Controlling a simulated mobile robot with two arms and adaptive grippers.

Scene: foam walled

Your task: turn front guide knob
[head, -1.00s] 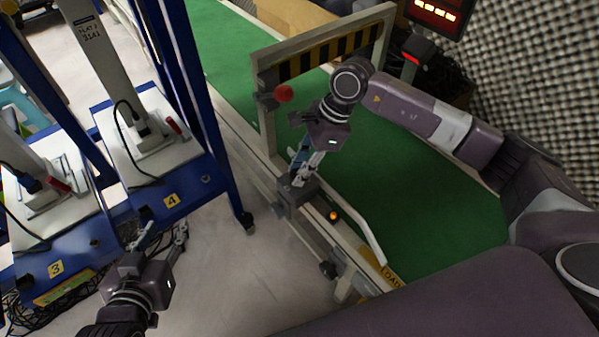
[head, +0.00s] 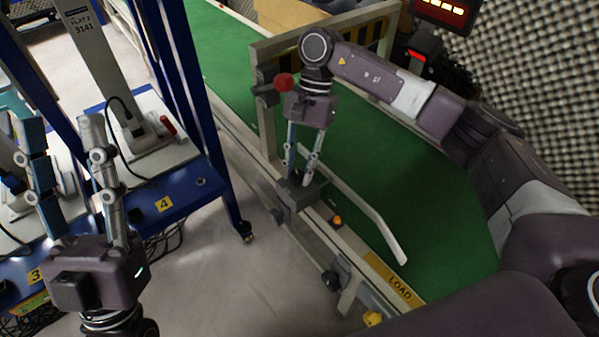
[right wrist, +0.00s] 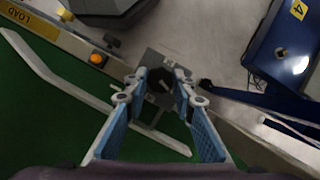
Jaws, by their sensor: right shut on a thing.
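My right gripper (head: 298,176) points down at a grey block (head: 302,197) on the near rail of the green conveyor. In the right wrist view, its blue-padded fingers (right wrist: 160,76) are shut on a dark knob (right wrist: 159,86) on top of that block. The fingers hide most of the knob in the head view. A pale bent guide bar (head: 372,217) extends from near the block over the belt. My left gripper (head: 65,132) is open and empty, fingers pointing up the picture, in front of the blue stands.
The green belt (head: 400,190) lies beyond the rail. A frame with a red ball-ended lever (head: 283,82) stands close to my right wrist. An orange button (head: 337,221) and a LOAD label (head: 398,283) are on the rail.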

